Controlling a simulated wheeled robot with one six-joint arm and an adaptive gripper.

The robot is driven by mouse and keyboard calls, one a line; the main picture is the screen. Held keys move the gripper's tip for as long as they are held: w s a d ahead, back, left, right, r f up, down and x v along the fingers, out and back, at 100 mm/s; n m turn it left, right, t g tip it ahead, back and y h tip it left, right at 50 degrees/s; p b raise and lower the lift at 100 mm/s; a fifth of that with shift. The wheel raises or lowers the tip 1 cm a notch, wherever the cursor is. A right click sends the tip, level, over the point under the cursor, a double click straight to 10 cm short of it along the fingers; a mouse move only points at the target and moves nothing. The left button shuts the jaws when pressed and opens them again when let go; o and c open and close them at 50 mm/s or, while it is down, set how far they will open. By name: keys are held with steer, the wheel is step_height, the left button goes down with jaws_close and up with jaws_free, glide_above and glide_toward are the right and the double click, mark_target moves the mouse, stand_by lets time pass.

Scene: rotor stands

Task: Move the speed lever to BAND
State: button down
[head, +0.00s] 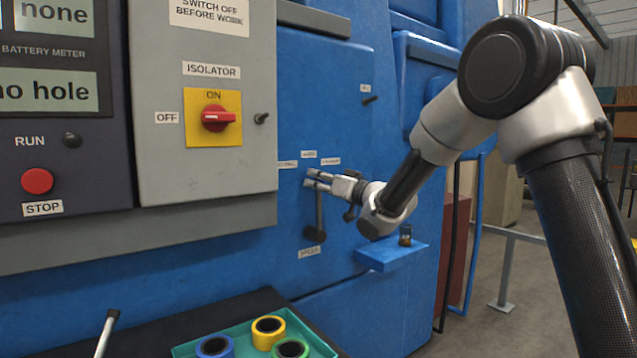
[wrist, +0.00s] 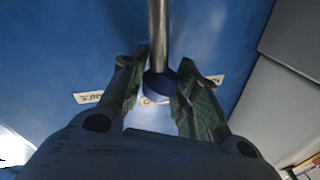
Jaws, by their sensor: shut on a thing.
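The speed lever (head: 319,208) is a grey rod on a dark round pivot, above a label reading SPEED (head: 309,252). It stands nearly upright, its top toward the middle of three small position labels (head: 308,154). Their words are too small to read surely, so I cannot tell which is BAND. My gripper (head: 317,180) is at the lever's top end. In the wrist view the rod (wrist: 158,35) ends in a dark round knob (wrist: 160,84) between my two fingers (wrist: 162,92). My gripper is shut on this knob, which partly hides the middle label.
A small blue shelf (head: 392,256) with a dark jar (head: 406,236) juts out below my wrist. A grey isolator box (head: 205,100) with a red switch (head: 219,118) stands out at left. A teal tray (head: 185,350) of tape rolls lies below. A short peg (head: 370,99) sticks out above.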

steer(key=c, duration=1)
jaws_free()
steer(key=shift+c, duration=0.2)
steer(key=v, duration=1.2)
